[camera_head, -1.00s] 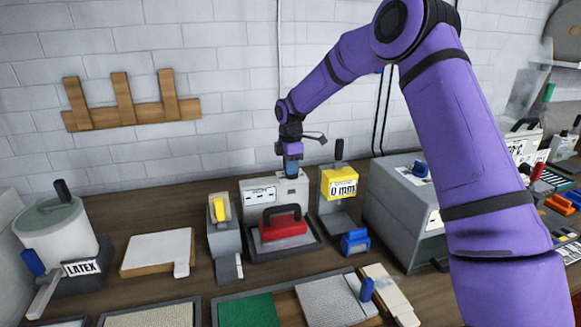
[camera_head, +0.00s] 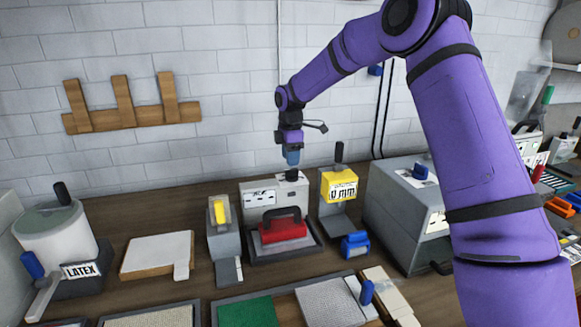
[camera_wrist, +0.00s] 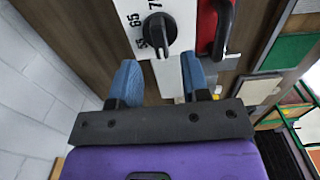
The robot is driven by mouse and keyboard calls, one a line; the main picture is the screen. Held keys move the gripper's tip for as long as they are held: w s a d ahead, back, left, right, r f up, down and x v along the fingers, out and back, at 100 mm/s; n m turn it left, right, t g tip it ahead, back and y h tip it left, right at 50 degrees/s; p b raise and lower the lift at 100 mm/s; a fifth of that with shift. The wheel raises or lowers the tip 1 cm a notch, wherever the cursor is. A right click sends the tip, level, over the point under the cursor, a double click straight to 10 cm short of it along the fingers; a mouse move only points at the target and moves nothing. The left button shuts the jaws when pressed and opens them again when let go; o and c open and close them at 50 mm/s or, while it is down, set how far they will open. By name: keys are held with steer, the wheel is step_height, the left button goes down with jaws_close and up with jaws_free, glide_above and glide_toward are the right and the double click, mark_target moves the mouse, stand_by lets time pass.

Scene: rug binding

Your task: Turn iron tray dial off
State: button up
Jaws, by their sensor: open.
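The iron tray (camera_head: 282,249) stands against the back of the bench, with a pale upright panel and a red iron (camera_head: 283,229) with a dark handle in it. The black dial (camera_head: 292,175) sits on top of the panel, at its right. In the wrist view the dial (camera_wrist: 160,31) shows a pointer bar and printed marks, including 55 and 65. My gripper (camera_head: 291,160) is just above the dial. In the wrist view my gripper (camera_wrist: 158,80) has its two blue fingers apart, with nothing between them, and the dial is clear beyond the tips.
A yellow-headed device (camera_head: 338,186) stands close to the right of the tray, its black lever rising near my gripper. A grey device with a yellow part (camera_head: 222,240) is close on the left. A large grey box (camera_head: 405,210) stands farther right.

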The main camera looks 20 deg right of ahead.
mark_target(291, 170)
step_height(291, 170, up, 6)
steer(key=shift+r, duration=0.15)
stand_by(0.4)
steer(key=s+d+r+m+t+h, duration=0.15)
steer(key=s+r+m, duration=0.35)
steer(key=s+r, duration=0.5)
steer(key=s+d+r+m+t+y, duration=0.15)
steer(key=s+r+m, duration=0.3)
steer(key=s, duration=0.95)
steer(key=s+d+f+m+t, duration=0.1)
steer(key=s+m, duration=0.3)
steer(key=s, duration=0.7)
steer(key=s+d+f+m+t, duration=0.1)
steer(key=s+d+m, duration=0.2)
steer(key=s, duration=0.9)
steer(key=shift+f+m, duration=0.35)
steer(key=shift+m, duration=0.5)
steer(key=shift+d, duration=0.1)
